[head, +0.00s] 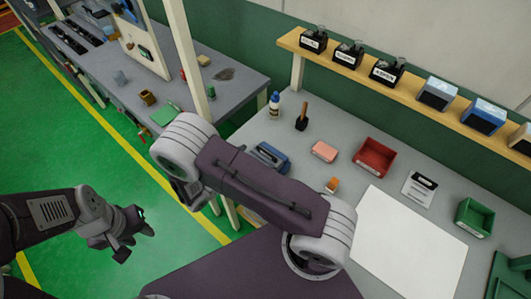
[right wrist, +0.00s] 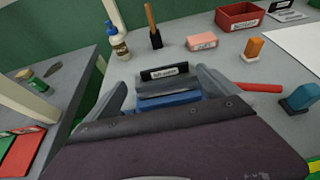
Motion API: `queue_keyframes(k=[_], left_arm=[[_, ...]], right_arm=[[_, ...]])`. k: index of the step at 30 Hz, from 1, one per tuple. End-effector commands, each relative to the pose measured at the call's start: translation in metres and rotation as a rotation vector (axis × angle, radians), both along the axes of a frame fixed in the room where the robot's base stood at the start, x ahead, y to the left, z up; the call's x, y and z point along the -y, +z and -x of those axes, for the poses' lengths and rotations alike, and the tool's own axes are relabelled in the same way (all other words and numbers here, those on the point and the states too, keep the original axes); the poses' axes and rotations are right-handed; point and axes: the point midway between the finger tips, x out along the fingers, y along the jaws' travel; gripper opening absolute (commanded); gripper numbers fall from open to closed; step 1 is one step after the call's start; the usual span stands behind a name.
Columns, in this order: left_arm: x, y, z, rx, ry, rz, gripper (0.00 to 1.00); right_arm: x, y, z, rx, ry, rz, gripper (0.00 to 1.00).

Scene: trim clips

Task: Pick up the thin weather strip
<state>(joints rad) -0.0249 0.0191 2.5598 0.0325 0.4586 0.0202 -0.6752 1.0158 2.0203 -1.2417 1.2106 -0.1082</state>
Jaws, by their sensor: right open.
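I cannot tell whether that dark piece is the thin weather strip. My right gripper (right wrist: 162,80) is open, its fingers apart on either side of the bin in the picture; no held thing shows. My left gripper (head: 130,228) hangs over the green floor, away from the bench; its jaw opening is unclear.
A glue bottle (head: 274,104), a wooden-handled tool (head: 302,117), a pink block (head: 324,151), an orange piece (head: 332,185), a red bin (head: 375,157) and a green bin (head: 474,217) stand on the bench. A white sheet (head: 410,245) lies at its front. A shelf (head: 400,80) runs behind.

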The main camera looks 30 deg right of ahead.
Motion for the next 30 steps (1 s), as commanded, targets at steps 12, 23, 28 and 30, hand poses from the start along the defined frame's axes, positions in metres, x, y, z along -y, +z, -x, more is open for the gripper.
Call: queue_keyframes(k=[12, 23, 28, 30], left_arm=[[0.000, 0.020, 0.000, 0.000, 0.000, 0.000, 0.36], [0.000, 0.019, 0.000, -0.001, 0.000, 0.000, 0.36], [0.000, 0.019, 0.000, 0.000, 0.000, 0.000, 0.36], [0.000, 0.019, 0.000, 0.000, 0.000, 0.000, 0.36]], right_arm=[[0.047, -0.019, -0.014, 0.000, -0.002, 0.000, 1.00], [0.046, -0.019, -0.015, 0.000, -0.001, -0.001, 0.47], [0.046, -0.019, -0.015, 0.001, -0.001, 0.000, 0.42], [0.046, -0.019, -0.015, 0.001, -0.001, 0.000, 0.42]])
